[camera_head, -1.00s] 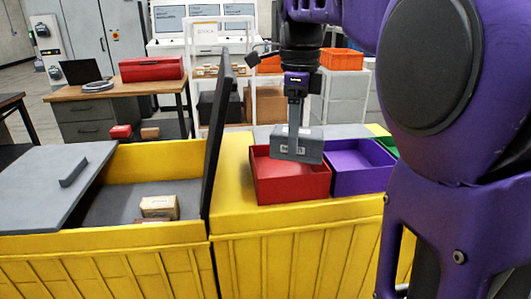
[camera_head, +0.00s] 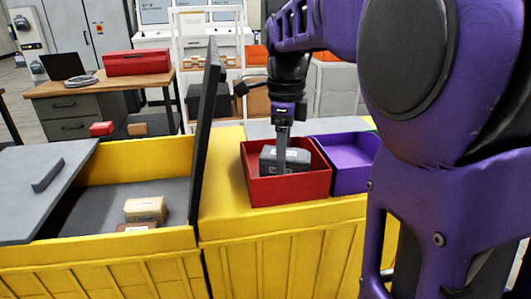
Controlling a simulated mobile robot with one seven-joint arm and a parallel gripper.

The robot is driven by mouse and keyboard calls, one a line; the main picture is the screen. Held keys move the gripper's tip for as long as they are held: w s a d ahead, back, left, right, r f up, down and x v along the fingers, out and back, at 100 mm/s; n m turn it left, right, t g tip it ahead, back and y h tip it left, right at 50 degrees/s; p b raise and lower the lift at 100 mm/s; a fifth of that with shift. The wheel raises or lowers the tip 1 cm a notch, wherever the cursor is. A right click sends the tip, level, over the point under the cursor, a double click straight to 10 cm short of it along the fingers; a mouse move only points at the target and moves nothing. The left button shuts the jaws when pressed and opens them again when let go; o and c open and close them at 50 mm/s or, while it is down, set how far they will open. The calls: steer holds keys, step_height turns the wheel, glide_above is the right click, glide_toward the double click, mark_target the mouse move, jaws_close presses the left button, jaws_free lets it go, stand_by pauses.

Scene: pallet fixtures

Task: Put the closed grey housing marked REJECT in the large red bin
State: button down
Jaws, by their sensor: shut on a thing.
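The grey housing (camera_head: 296,161) is closed and has a pale label on its front; the lettering is too small to read. My gripper (camera_head: 283,168) points down and is shut on the housing. The housing is inside the large red bin (camera_head: 292,191), below the level of its back rim. The bin's front wall hides the bottom of the housing, so I cannot tell whether it touches the floor of the bin.
A purple bin (camera_head: 350,179) stands right of the red bin on the yellow pallet box (camera_head: 222,205). An upright dark lid (camera_head: 205,130) stands to the left. Cardboard boxes (camera_head: 146,209) lie in the open yellow compartment. A red toolbox (camera_head: 137,62) sits on a workbench behind.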

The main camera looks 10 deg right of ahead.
steer(key=shift+f, duration=0.8)
steer(key=shift+f, duration=0.15)
steer(key=shift+c, duration=0.2)
jaws_free()
step_height(320, 180, up, 12)
steer(key=p, duration=0.2)
steer(key=shift+d, duration=0.1)
